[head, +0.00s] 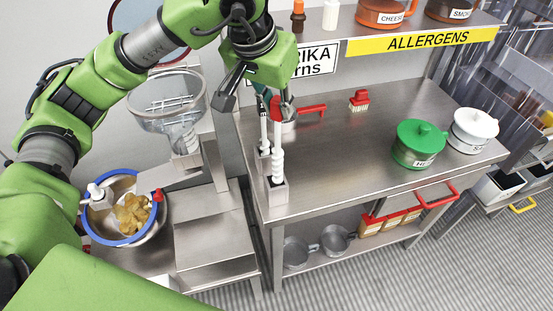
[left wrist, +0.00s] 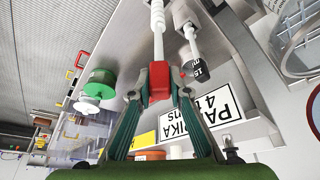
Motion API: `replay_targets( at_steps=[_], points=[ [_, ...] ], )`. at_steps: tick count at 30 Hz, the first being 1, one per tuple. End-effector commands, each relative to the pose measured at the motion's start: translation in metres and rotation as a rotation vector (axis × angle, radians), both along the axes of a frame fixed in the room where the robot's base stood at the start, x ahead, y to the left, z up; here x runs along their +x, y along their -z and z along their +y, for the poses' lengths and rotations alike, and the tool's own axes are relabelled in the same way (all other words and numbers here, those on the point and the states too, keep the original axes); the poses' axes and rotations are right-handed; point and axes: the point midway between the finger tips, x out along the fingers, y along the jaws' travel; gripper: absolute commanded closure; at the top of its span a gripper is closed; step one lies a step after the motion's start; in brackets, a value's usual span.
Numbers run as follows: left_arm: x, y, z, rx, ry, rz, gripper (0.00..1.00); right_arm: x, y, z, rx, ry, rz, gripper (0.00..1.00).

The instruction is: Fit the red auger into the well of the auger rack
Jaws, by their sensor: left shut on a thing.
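The red auger has a red head (left wrist: 159,82) and a white spiral shaft (head: 278,160). My left gripper (head: 267,101) is shut on its red head; both fingers also show in the left wrist view (left wrist: 158,96). The shaft hangs about upright, its lower end at the front block of the auger rack (head: 277,197). I cannot tell how deep it sits in the well. A second auger with a black head (left wrist: 197,69) and white shaft (head: 264,135) stands just behind, in the rack's other block. My right gripper is not in view.
The rack stands at the steel table's (head: 345,155) left edge. A red-handled pan (head: 311,109), a red brush (head: 359,100), a green-lidded pot (head: 417,142) and a white-lidded pot (head: 471,131) are on the table. A hopper (head: 168,100) and blue-rimmed bowl (head: 123,238) are left. The table's front middle is clear.

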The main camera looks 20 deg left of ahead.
Motion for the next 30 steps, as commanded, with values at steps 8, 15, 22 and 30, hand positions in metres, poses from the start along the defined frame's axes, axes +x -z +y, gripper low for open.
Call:
replay_targets(
  at_steps=[8, 15, 22, 30],
  points=[
    [0.0, 0.034, 0.001, 0.0, -0.003, 0.002, 1.0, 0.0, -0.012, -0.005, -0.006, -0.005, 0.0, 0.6],
    [-0.001, 0.066, 0.001, 0.0, -0.003, 0.002, 1.0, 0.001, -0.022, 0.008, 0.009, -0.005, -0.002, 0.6],
    [0.0, 0.074, 0.001, 0.0, -0.004, -0.002, 1.0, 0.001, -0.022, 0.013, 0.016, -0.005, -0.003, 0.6],
    [0.0, 0.078, 0.001, 0.0, -0.004, -0.002, 1.0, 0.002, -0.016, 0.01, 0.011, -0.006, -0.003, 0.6]
  ],
)
